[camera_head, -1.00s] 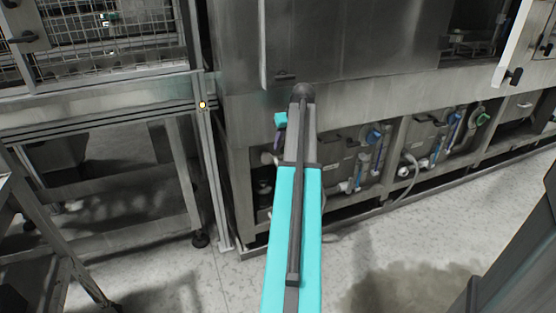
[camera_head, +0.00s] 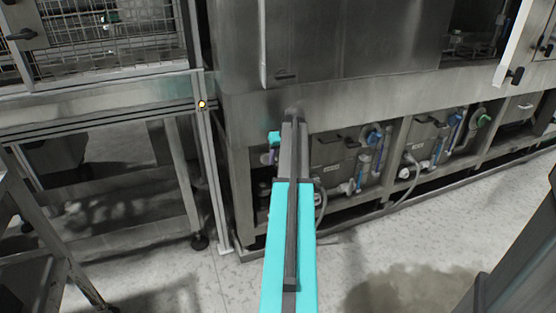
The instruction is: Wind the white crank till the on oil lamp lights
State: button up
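My turquoise and grey arm reaches forward from the bottom middle to the lower front of the steel machine. A small turquoise part of it shows left of its far end, in front of the lower bay. My gripper's fingers are hidden behind the arm, so its hold and any contact do not show. I cannot make out a white crank for sure.
The machine's lower bays hold grey boxes (camera_head: 335,157), blue-capped pipes (camera_head: 374,140) and a hose (camera_head: 409,172). A wire-mesh cage (camera_head: 112,38) on a steel frame stands at left. The light floor (camera_head: 420,235) is clear at right, with a dark stain.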

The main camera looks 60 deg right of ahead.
jog(key=shift+c, duration=0.2)
grip_shut()
jog(key=shift+y+p, duration=0.3)
jog(key=shift+p, duration=0.25)
jog(key=t+p, duration=0.1)
jog(key=y+p, duration=0.1)
jog(key=shift+d+f+m+t+y+p, duration=0.2)
jog(key=shift+f+m+t+y+p, duration=0.1)
jog(key=shift+t, duration=0.1)
jog(key=shift+f+t+y+p, duration=0.5)
jog(key=shift+t+y+p, duration=0.2)
jog(key=shift+y+p, duration=0.25)
jog(key=shift+f+m+t+y+p, duration=0.55)
jog(key=shift+t+y+p, duration=0.15)
jog(key=shift+t+y, duration=0.2)
jog(key=shift+w+a+f+m+t+y+p, duration=0.1)
jog(key=shift+a+f+m+t+y+p, duration=0.15)
jog(key=shift+t+y, duration=0.3)
jog(key=shift+w+a+f+m+t+y+p, duration=0.1)
jog(key=shift+f+t+y+p, duration=0.2)
jog(key=shift+t+y, duration=0.25)
jog(key=shift+f, duration=0.1)
